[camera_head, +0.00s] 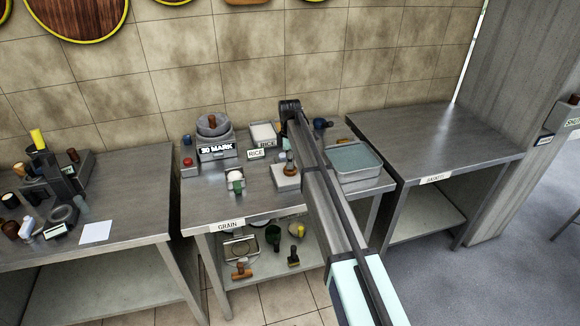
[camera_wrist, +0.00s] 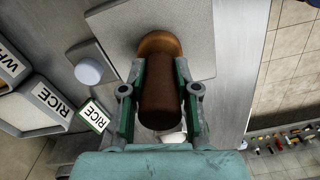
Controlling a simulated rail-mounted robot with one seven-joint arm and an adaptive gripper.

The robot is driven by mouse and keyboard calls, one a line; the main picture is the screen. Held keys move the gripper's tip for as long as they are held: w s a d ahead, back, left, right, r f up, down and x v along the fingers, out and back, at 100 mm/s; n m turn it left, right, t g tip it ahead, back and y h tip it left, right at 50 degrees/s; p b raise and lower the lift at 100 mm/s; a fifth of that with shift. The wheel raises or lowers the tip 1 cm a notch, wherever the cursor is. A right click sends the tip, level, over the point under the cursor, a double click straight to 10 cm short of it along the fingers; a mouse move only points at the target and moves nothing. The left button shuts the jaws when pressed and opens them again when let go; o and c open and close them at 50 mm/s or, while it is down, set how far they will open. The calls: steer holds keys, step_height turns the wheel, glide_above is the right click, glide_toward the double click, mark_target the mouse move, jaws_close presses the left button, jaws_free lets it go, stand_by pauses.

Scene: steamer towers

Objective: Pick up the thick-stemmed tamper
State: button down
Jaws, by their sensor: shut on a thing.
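The thick-stemmed tamper (camera_wrist: 160,103) has a dark brown, stout stem and a lighter orange-brown round end in the wrist view. My gripper (camera_wrist: 160,88) is shut on the stem, one green-padded finger on each side. The round end lies over a pale grey square block (camera_wrist: 205,35); I cannot tell whether it touches. In the head view the tamper (camera_head: 290,168) shows small and upright at the pale block (camera_head: 286,180) on the grain table, beside my arm. My gripper's fingers cannot be made out there.
The right table (camera_head: 430,140) is clear.

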step_height(320, 180, up, 20)
steer(key=b, duration=0.5)
stand_by(0.3)
steer(key=c, duration=1.6)
jaws_free()
jaws_close()
